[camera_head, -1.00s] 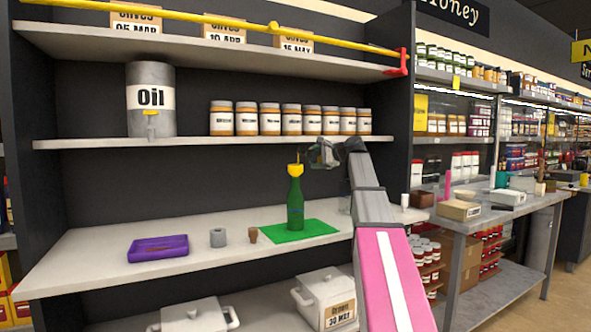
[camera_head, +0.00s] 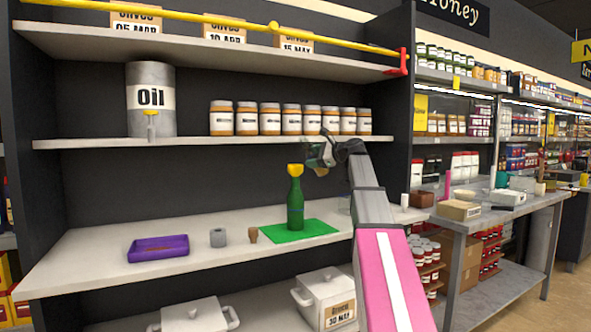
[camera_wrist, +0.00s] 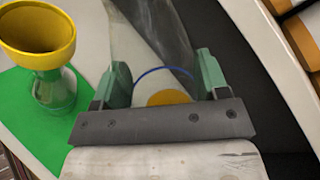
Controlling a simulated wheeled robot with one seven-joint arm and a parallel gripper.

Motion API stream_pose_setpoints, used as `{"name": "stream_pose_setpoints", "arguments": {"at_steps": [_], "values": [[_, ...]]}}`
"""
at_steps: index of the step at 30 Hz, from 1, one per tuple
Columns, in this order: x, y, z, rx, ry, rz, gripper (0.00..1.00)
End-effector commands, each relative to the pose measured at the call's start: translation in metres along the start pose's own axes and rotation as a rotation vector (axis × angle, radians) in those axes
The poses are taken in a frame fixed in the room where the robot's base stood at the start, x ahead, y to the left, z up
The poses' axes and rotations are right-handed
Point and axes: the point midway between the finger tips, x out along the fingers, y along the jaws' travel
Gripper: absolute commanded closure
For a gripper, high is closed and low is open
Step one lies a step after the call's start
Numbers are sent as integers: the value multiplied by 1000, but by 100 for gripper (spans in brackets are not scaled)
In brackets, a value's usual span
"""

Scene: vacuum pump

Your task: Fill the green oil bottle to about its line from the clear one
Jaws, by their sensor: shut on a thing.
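The green oil bottle (camera_head: 296,205) stands upright on a green mat (camera_head: 318,229), with a yellow funnel (camera_head: 295,170) in its neck. A darker band shows low on the bottle; its oil level cannot be told. In the wrist view the funnel (camera_wrist: 38,35) is at upper left, apart from the fingers. My gripper (camera_head: 326,154) is up and to the right of the funnel. Its green fingers (camera_wrist: 163,82) are shut around the clear bottle (camera_wrist: 150,35), which has a blue ring and an amber patch between the fingers. The bottle is tilted; its mouth is hard to make out.
A purple tray (camera_head: 158,248), a grey ring-shaped piece (camera_head: 218,237) and a small brown cork-like piece (camera_head: 253,234) lie left of the mat. An Oil drum (camera_head: 151,100) and several jars (camera_head: 270,119) stand on the shelf above.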

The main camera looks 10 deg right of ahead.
Motion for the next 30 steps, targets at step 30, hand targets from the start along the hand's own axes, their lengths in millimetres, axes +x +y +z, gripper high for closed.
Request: {"name": "stream_pose_setpoints", "arguments": {"at_steps": [30], "values": [[-1,-5,2,752,-202,0,65]]}}
